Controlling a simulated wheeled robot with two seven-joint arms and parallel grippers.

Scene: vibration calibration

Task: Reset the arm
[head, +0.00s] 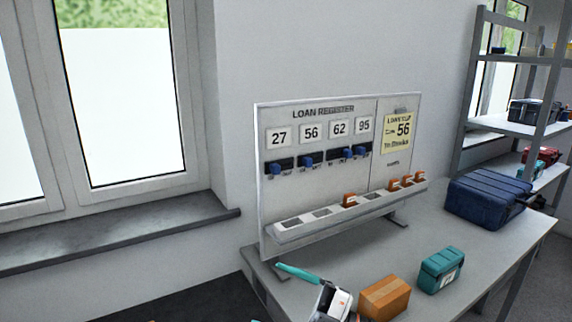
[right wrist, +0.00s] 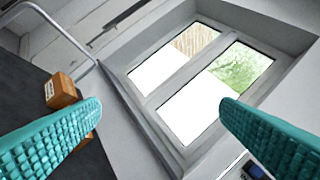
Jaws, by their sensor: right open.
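My right gripper (head: 266,292) reaches in at the bottom of the head view, with one teal finger pointing left, in front of the loan register board (head: 318,185). Its white and black body is partly cut off by the lower edge. In the right wrist view my right gripper (right wrist: 162,110) has its two teal fingers wide apart, with nothing between them. The window (right wrist: 190,85) lies beyond the fingers. My left gripper is in neither view.
An orange box (head: 385,297) and a teal case (head: 442,270) stand on the grey table (head: 420,225) right of my gripper. A dark blue case (head: 487,200) is farther back. A shelf (head: 505,125) stands at right.

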